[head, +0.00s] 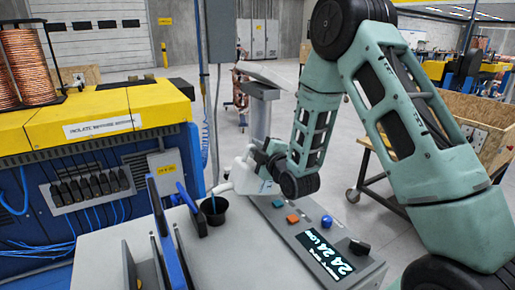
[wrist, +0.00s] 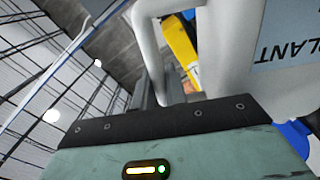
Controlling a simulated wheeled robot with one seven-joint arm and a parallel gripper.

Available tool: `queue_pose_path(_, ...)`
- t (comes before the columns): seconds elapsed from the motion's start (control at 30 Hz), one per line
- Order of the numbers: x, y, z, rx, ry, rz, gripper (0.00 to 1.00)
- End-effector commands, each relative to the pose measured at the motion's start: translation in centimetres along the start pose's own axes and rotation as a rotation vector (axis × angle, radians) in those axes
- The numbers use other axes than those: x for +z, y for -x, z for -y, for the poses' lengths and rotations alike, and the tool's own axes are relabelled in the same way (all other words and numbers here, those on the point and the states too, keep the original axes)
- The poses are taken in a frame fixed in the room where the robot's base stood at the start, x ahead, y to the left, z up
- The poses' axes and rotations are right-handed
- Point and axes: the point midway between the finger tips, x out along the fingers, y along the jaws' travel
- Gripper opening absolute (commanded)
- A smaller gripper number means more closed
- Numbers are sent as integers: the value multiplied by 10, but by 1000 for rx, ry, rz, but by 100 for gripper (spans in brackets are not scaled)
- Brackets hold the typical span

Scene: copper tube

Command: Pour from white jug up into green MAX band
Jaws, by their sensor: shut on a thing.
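The white jug (head: 245,178) is tilted, its spout pointing left over a black cup-shaped filler (head: 220,217) on the grey machine top. A thin blue streak runs from the spout tip into the filler and looks like liquid. My gripper (head: 262,164) is shut on the jug's handle; its fingers are mostly hidden. In the wrist view the jug's handle (wrist: 150,40) and a pale blue label (wrist: 288,48) reading "PLANT" upside down are close. I cannot make out a green MAX band.
A control panel with an orange button (head: 293,219), a blue knob (head: 326,221) and a black switch (head: 359,247) lies right of the filler. Upright blue-edged plates (head: 165,235) stand close on its left. A blue and yellow machine (head: 95,130) is behind. A grey post (head: 261,118) rises behind the jug.

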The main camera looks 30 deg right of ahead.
Motion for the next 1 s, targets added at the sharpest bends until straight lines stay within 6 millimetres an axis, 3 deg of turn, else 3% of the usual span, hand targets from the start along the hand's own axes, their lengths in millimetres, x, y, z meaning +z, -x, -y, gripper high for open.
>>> queue_pose_path(1.0,-6,0,-5,5,36,-2,0)
